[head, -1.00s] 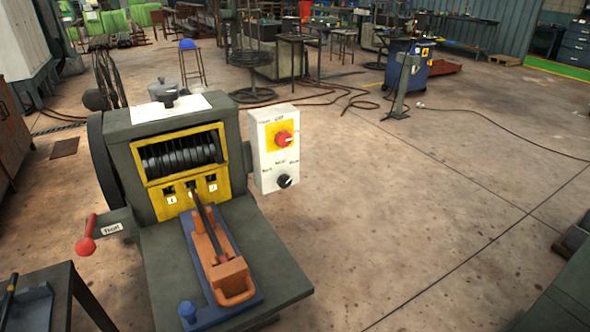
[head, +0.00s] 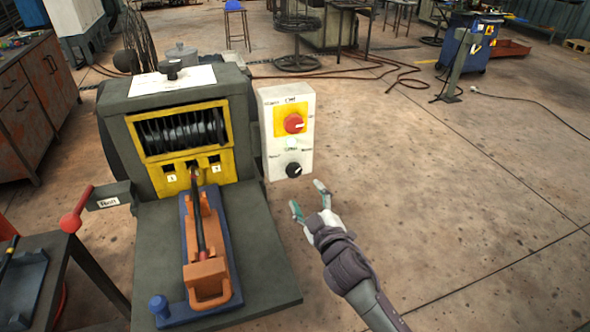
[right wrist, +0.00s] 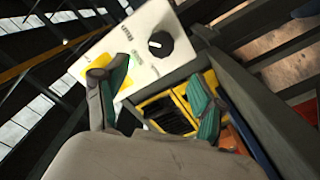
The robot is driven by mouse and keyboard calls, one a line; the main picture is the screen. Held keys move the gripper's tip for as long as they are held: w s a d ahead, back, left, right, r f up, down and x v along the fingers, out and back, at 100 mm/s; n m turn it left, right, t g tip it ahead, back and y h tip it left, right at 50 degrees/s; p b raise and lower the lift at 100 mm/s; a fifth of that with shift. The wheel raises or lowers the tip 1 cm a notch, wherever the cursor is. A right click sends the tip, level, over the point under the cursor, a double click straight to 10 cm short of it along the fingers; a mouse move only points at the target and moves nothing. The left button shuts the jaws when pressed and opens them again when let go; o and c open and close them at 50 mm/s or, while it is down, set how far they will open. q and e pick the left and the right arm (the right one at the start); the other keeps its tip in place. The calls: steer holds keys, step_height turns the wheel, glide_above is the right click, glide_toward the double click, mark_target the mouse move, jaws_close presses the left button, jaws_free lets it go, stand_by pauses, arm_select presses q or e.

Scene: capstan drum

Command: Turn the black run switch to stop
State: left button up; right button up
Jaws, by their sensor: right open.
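The black run switch (head: 293,170) is a round knob with a light pointer mark, low on the white control box (head: 270,132). It also shows in the right wrist view (right wrist: 160,44), where its pointer mark is visible. The small lettering is too blurred to read surely. My left gripper is not seen.
The dark machine with its yellow-framed drum window (head: 183,130) stands left of the box. An orange carriage (head: 205,270) on a blue base lies on its table (head: 262,275). A red-knobbed lever (head: 76,210) sticks out left.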

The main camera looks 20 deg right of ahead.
mark_target(294, 172)
steer(key=w, duration=1)
steer(key=shift+w+a+f, duration=0.1)
steer(key=shift+w, duration=0.2)
